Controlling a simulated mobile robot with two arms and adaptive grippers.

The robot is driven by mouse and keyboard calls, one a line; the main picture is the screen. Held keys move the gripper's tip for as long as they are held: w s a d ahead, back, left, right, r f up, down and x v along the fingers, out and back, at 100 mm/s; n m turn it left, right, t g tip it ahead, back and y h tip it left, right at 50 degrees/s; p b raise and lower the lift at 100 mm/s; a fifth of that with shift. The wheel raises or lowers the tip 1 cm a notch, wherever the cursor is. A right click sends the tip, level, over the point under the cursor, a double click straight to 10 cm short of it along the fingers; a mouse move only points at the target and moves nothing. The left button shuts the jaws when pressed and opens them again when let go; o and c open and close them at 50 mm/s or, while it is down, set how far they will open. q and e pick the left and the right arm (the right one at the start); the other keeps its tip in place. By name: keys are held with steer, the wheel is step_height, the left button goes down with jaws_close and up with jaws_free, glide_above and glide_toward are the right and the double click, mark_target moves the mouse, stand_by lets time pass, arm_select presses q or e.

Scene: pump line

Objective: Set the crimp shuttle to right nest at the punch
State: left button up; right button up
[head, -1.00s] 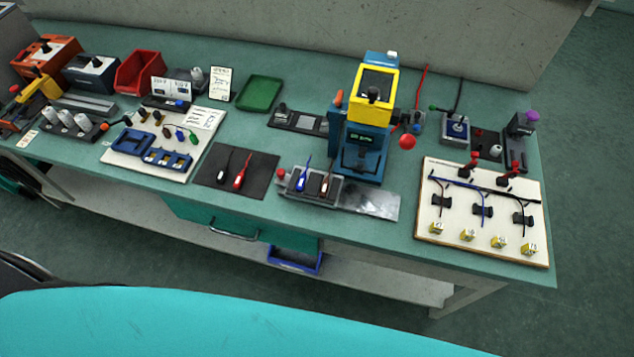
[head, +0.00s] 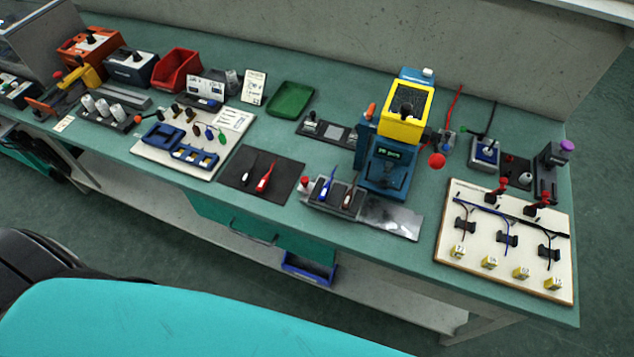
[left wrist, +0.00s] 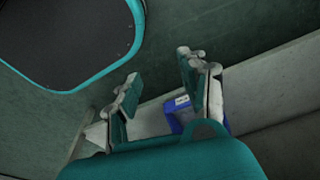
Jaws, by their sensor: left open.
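The crimp shuttle (head: 337,199) looks to be the grey block with a red knob at its left end. It lies at the bench's front edge, with a blue-handled and a dark brown-handled tool in its slots. A bare metal plate (head: 392,217) extends to its right. The punch (head: 388,164), a blue press with a yellow-framed top, stands just behind. I cannot tell which nest the shuttle is at. My left gripper (left wrist: 158,88) shows in the left wrist view, open and empty, away from the shuttle. My right gripper is in neither view.
A black mat (head: 262,174) with two tools lies left of the shuttle. A wiring board (head: 505,240) lies to the right. A red ball-ended lever (head: 437,160) sticks out beside the punch. A blue bin (head: 308,270) sits under the bench, also visible in the left wrist view (left wrist: 182,112).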

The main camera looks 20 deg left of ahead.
arm_select(q)
steer(key=w+d+r+b, duration=0.1)
steer(key=w+r, duration=0.3)
steer(key=w, duration=0.2)
steer(key=w+d+r, duration=0.2)
steer(key=w+r, duration=0.2)
steer(key=w, duration=0.2)
steer(key=w+d+r+m+t+h+b, duration=0.1)
steer(key=w+d+r, duration=0.1)
steer(key=r, duration=0.7)
steer(key=w+d+r+m+h+b, duration=0.1)
steer(key=w+d+r+m, duration=0.15)
steer(key=r, duration=0.65)
steer(key=w+d+r+m+t+h, duration=0.1)
steer(key=w+d+r, duration=0.1)
steer(key=r, duration=0.8)
step_height(320, 180, up, 18)
steer(key=m+g+y, duration=0.3)
steer(key=m+g, duration=0.1)
steer(key=m, duration=0.7)
glide_above(305, 179)
step_height(305, 179, down, 17)
steer(key=shift+r+p, duration=0.1)
steer(key=shift+p, duration=0.55)
steer(key=shift+c, duration=0.4)
